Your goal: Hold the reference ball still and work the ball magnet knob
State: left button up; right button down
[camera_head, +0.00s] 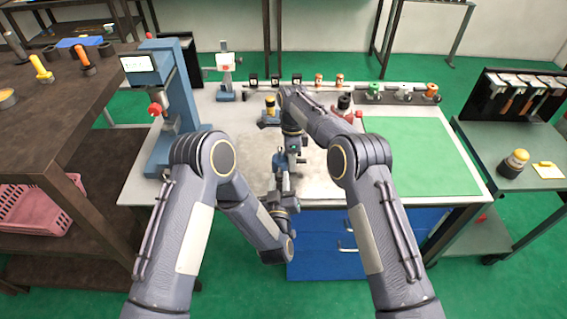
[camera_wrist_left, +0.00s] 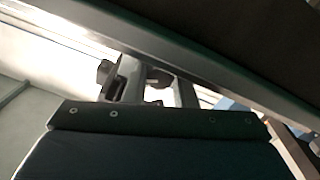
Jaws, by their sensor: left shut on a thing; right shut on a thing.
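My left gripper (camera_head: 284,168) and my right gripper (camera_head: 294,150) meet close together over the middle of the pale bench plate. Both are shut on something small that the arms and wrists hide. The right one comes down from above and the left one reaches up from the bench's front edge. I cannot make out the reference ball or the ball magnet knob between them. The left wrist view is mostly filled by a dark panel (camera_wrist_left: 150,155). Grey finger-like parts (camera_wrist_left: 128,78) show beyond it, with a small dark rounded piece (camera_wrist_left: 158,77) beside them.
A blue press-like stand (camera_head: 178,100) with a red knob is at the bench's left. A small yellow-and-black piece (camera_head: 270,106) and a red fixture with a black knob (camera_head: 344,103) stand behind the grippers. A green mat (camera_head: 425,155) at the right is clear.

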pick_arm(q)
jog(key=o, duration=1)
